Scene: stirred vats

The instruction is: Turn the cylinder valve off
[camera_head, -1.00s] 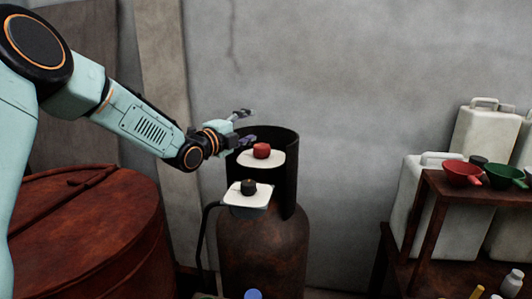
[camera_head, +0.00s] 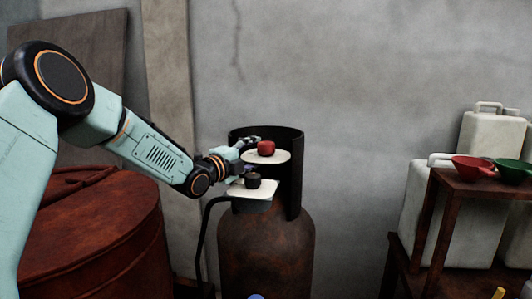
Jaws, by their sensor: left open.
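A rusty gas cylinder (camera_head: 265,255) stands upright against the wall with a dark open collar (camera_head: 294,180) around its top. A red knob (camera_head: 266,148) sits on a white plate (camera_head: 280,158) inside the collar. A black knob (camera_head: 252,180) sits on a second white plate (camera_head: 240,191) lower and nearer. Which knob is the cylinder valve, I cannot tell. My left gripper (camera_head: 250,151) is open, just left of the red knob, its upper finger close to it. The lower finger is partly hidden, and contact is unclear.
A rusty drum (camera_head: 95,235) stands at the left, below my left arm. A dark hose (camera_head: 203,235) runs down the cylinder's left side. At the right, a brown rack (camera_head: 437,215) holds a red funnel (camera_head: 472,168) and a green funnel (camera_head: 514,170), with white canisters (camera_head: 490,135) behind.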

